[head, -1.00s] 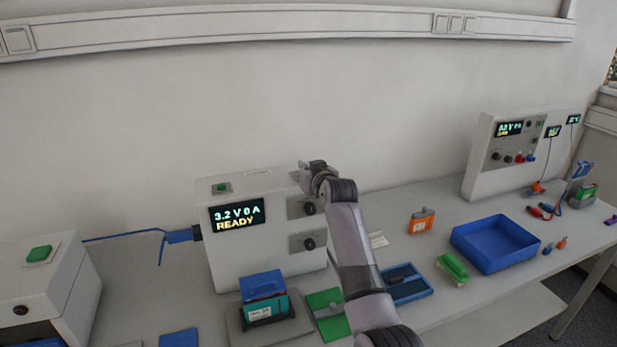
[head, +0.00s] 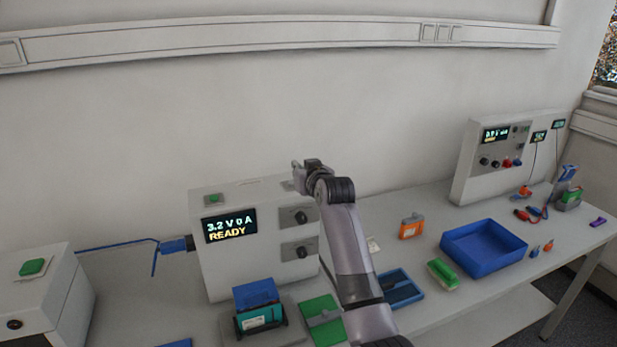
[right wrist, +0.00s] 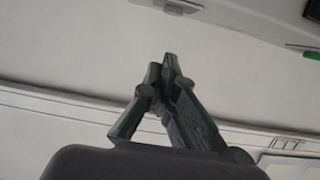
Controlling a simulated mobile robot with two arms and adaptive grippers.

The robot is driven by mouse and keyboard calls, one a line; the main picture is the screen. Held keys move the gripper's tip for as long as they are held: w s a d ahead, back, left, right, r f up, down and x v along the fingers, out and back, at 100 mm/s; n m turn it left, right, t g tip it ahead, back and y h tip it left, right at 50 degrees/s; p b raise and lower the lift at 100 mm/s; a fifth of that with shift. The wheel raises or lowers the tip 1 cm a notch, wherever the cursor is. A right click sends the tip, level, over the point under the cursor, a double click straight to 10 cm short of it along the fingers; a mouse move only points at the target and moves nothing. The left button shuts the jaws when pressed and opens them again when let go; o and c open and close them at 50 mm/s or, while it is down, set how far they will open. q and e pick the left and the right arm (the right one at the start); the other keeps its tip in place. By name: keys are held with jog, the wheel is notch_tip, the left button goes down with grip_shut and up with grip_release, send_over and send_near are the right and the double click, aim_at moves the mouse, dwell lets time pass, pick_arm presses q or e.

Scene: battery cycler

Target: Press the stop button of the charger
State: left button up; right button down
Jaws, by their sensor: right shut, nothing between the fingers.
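The charger is a white box (head: 217,262) with a lit screen (head: 230,226) reading "3.2 V 0 A READY". A green button (head: 212,199) sits on the left of its top; in the right wrist view this button (right wrist: 312,54) shows at the right edge. A pale plate (right wrist: 173,6) shows at the top of the right wrist view. No stop button can be made out; my gripper covers part of the charger's top right. My right gripper (head: 296,175) is shut and empty at that top right corner; contact cannot be told. My left gripper is not in view.
A blue and teal battery (head: 260,310) sits in a holder before the charger. A white box (head: 35,290) with a green button stands left. A blue tray (head: 484,248) and a power supply (head: 468,160) stand right. My right arm crosses the bench.

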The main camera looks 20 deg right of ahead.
jog(key=b+v, duration=0.2)
jog(key=v, duration=0.5)
jog(key=shift+b, duration=0.3)
jog(key=shift+f, duration=0.1)
